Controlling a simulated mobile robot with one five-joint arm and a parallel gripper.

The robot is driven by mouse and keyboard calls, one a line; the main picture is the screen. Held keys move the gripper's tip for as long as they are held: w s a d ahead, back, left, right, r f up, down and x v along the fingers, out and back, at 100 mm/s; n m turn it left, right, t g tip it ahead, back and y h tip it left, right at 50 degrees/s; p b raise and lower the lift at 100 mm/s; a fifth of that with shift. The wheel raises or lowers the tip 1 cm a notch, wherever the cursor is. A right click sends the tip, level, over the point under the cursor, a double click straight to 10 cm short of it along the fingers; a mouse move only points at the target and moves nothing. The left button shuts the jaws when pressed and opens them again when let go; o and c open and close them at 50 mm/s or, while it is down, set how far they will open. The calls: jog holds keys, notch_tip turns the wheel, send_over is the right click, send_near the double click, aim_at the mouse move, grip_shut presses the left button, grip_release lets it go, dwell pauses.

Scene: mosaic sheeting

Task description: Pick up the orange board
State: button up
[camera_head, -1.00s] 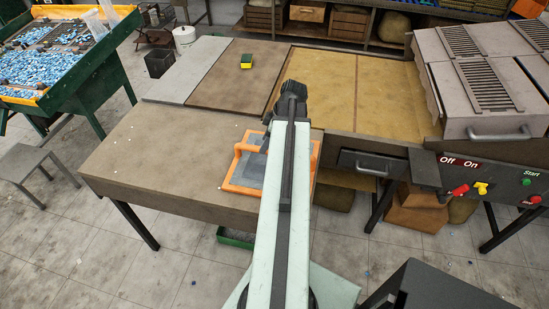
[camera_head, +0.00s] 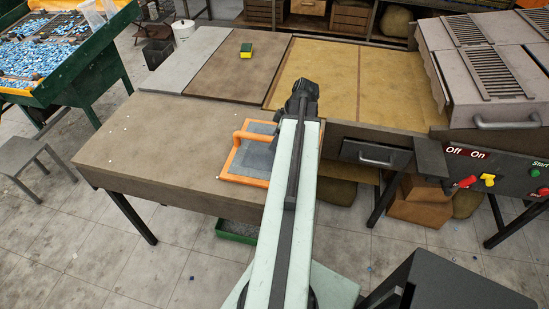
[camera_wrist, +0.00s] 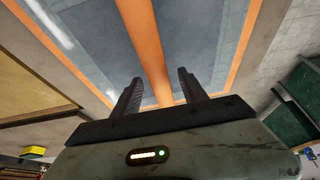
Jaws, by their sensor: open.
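The orange board (camera_head: 256,160) lies flat near the front edge of the brown table. In the wrist view the board's grey surface (camera_wrist: 205,45) and orange edges fill the upper part, and an orange bar (camera_wrist: 150,45) runs down between my fingers. My gripper (camera_wrist: 158,84) is open, with its fingers on either side of that bar in the picture. I cannot tell how far it is from the bar.
The brown table (camera_head: 160,140) is mostly clear left of the board. A yellow and green sponge (camera_head: 246,50) lies farther back. A grey machine with levers (camera_head: 490,180) stands at the right. A green tray (camera_head: 237,231) is on the floor below the table.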

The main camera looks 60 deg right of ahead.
jog(key=shift+w+f, duration=0.2)
jog(key=shift+f, duration=0.45)
jog(key=shift+r, duration=0.2)
grip_shut()
dwell(0.7)
